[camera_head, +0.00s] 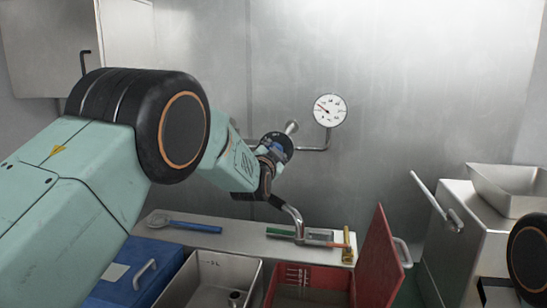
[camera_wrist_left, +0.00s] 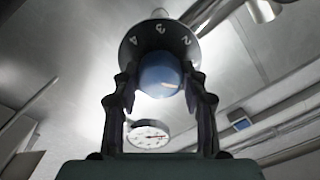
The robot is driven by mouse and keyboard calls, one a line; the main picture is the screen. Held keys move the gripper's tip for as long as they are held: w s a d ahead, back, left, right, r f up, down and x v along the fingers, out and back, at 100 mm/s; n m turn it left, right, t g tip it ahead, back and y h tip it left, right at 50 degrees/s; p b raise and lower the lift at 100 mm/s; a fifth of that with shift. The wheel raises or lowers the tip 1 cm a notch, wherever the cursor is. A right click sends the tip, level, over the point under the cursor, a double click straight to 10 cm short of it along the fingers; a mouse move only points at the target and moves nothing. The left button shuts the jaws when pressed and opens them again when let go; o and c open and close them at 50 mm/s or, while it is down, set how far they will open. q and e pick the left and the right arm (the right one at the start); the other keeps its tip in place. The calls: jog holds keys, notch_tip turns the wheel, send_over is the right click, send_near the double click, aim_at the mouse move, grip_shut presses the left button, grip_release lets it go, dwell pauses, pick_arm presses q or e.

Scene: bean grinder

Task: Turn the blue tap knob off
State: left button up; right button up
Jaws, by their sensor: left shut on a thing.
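The blue tap knob (camera_head: 278,147) sits on the pipe at the back wall, partly hidden by my left gripper (camera_head: 268,162). In the left wrist view the round blue knob (camera_wrist_left: 160,75) is between the two black fingers of my left gripper (camera_wrist_left: 160,88), which is shut on it. Behind the knob is a dark dial plate (camera_wrist_left: 158,38) with white numbers, of which 2, 3 and 4 show. My right gripper is not in view; only part of my right arm shows at the right edge.
A pressure gauge (camera_head: 329,110) is on the wall right of the knob. Below are a shelf with a blue-handled tool (camera_head: 185,226), a curved spout (camera_head: 294,220), a sink (camera_head: 220,262) and a red box with its lid (camera_head: 379,256) up. A metal hopper (camera_head: 510,185) stands right.

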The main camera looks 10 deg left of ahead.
pick_arm(q)
jog(key=m, duration=0.4)
jog(key=shift+a+r+b, duration=0.1)
jog(key=shift+r+b, duration=0.05)
jog(key=shift+b, duration=0.25)
jog(key=shift+m, duration=1)
jog(key=shift+r, duration=0.15)
jog(key=o, duration=1.1)
jog(key=shift+w+a+f+m, duration=0.1)
jog(key=shift+w+f+m, duration=0.2)
jog(key=shift+o, duration=0.2)
jog(key=s, duration=1.2)
jog(key=shift+s, duration=0.3)
jog(key=shift+w, duration=0.1)
